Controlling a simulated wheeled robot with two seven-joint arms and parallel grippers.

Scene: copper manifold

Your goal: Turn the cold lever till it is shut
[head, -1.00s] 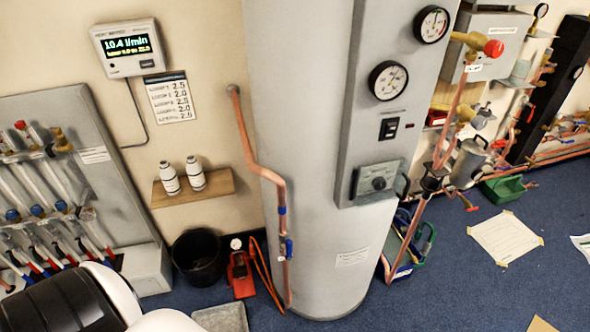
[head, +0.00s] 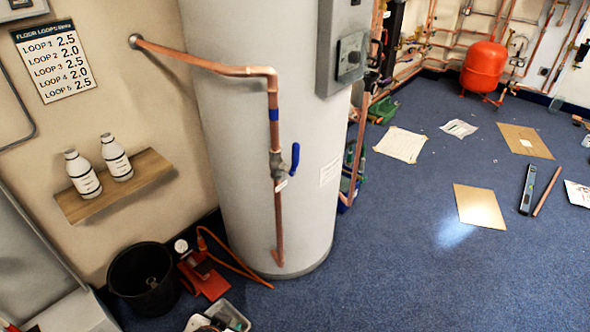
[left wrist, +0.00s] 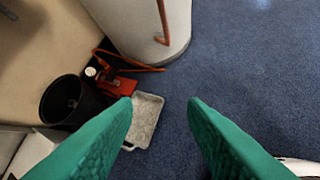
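The cold lever (head: 295,158) is a blue handle on a valve in the copper pipe (head: 273,112), which runs down the front of the large grey-white cylinder (head: 225,140). The lever stands roughly upright, along the pipe and a little to its right. A blue band marks the pipe above the valve. My left gripper (left wrist: 160,108) shows in the left wrist view as two green fingers spread wide apart, with nothing between them. It points at the floor area in front of the cylinder, and the lever is not in that view. My right gripper is not in view.
A black bucket (head: 143,280), a red pump (head: 203,278) with an orange hose and a grey tray (head: 228,314) stand on the floor left of the cylinder. A shelf (head: 120,187) holds two white bottles. Open blue carpet (head: 400,250) lies to the right, with cardboard sheets.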

